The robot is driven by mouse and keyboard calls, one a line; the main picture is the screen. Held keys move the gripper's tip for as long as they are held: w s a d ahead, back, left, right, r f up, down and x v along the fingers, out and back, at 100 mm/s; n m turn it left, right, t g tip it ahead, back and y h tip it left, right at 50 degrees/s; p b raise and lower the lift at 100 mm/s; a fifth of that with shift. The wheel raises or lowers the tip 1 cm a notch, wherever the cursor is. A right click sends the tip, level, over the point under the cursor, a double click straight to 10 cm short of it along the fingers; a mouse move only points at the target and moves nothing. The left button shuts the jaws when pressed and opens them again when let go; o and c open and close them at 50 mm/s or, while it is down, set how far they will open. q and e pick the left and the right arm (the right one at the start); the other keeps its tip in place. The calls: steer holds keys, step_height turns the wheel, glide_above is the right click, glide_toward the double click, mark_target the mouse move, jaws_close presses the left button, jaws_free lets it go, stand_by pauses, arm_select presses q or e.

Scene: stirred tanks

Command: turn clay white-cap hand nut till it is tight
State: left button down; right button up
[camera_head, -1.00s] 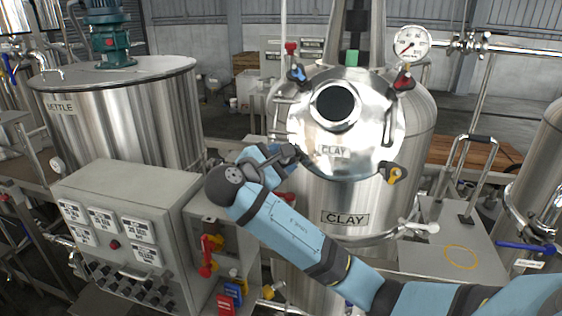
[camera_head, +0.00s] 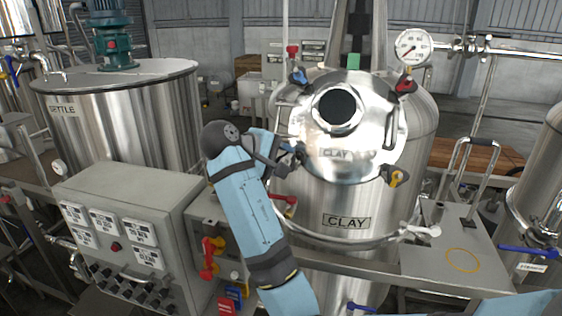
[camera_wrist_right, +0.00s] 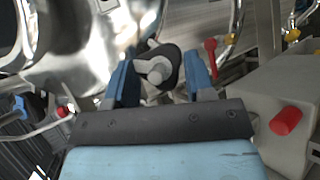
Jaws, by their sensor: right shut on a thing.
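The clay tank (camera_head: 390,225) carries a round steel hatch lid (camera_head: 375,155) labelled CLAY. My right gripper (camera_head: 297,153) is at the lid's lower left edge. In the right wrist view my right gripper (camera_wrist_right: 160,80) has its blue fingers on either side of a dark hand nut with a pale grey-white cap (camera_wrist_right: 157,70), and is shut on it. In the head view the gripper hides this nut. How tight it sits cannot be told. My left gripper is not in view.
Other hand nuts on the lid have blue (camera_head: 299,76), red (camera_head: 405,85) and yellow (camera_head: 396,178) caps. A red-handled valve (camera_head: 284,199) is just below my gripper. A grey control box (camera_head: 130,215) stands at left. A pressure gauge (camera_head: 412,47) is at upper right.

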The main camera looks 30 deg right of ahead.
steer(key=shift+d+r+m+y, duration=0.15)
steer(key=shift+m+y, duration=1.05)
steer(key=shift+m, duration=0.7)
steer(key=o, duration=0.9)
steer(key=shift+r, duration=0.15)
